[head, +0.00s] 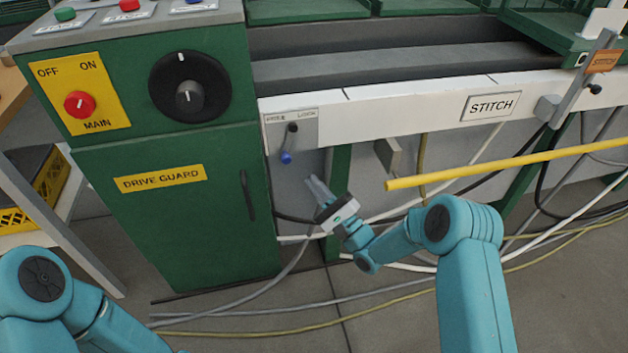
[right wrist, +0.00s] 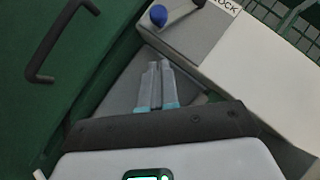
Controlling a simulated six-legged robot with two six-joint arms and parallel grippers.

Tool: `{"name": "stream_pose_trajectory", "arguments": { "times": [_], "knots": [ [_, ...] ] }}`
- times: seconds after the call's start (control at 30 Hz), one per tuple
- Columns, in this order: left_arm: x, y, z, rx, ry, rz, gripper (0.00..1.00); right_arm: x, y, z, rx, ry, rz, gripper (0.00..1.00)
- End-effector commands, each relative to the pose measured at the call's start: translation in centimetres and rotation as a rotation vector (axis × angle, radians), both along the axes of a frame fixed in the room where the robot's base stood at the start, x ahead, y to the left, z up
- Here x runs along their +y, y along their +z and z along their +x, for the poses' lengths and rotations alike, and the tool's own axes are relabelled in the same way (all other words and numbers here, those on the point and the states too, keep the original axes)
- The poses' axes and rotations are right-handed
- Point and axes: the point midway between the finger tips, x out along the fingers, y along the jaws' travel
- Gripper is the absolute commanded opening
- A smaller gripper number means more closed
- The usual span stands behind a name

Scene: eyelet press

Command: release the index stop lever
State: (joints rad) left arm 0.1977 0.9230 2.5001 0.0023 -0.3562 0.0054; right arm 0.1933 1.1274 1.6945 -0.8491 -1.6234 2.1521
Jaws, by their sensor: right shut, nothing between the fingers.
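The index stop lever (head: 289,144) hangs from a dark pivot on a grey plate marked FREE at left and LOCK at right. Its blue knob (head: 286,158) points down and slightly left in the head view. My right gripper (head: 312,181) is shut and empty, below and a little right of the knob, apart from it. In the right wrist view the closed fingertips (right wrist: 159,66) point toward the blue knob (right wrist: 158,15), with a gap between. My left arm shows at the lower left, but its gripper is out of view.
The green drive guard cabinet (head: 200,235) with its dark handle (head: 247,195) stands left of the lever. A white rail (head: 400,112) with a STITCH label runs right. A yellow bar (head: 500,166) juts in at right. Cables (head: 300,292) lie on the floor.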

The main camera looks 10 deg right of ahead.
Motion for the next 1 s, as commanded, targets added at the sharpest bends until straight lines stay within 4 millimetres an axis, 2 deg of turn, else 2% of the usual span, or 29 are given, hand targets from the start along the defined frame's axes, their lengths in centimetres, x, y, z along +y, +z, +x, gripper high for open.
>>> {"name": "stream_pose_trajectory", "arguments": {
  "times": [0.03, 0.3, 0.5, 1.0],
  "knots": [
    [0.0, 0.6, 0.0, 0.0, -0.002, 0.0, 0.43, -0.4, -0.1, -0.6, 0.004, -0.001, 0.002, 0.0],
    [-0.3, 1.4, -0.2, 0.003, -0.011, -0.002, 0.43, -2.5, -2.5, -4.3, 0.003, -0.002, 0.002, 0.0],
    [-0.3, 1.7, -0.3, 0.005, -0.015, -0.002, 0.43, -3.6, -3.7, -6.1, 0.001, -0.001, 0.001, 0.0],
    [-0.4, 1.7, -0.3, 0.006, -0.015, -0.002, 0.43, -4.0, -3.9, -6.4, -0.001, 0.0, 0.001, 0.0]
  ]
}}
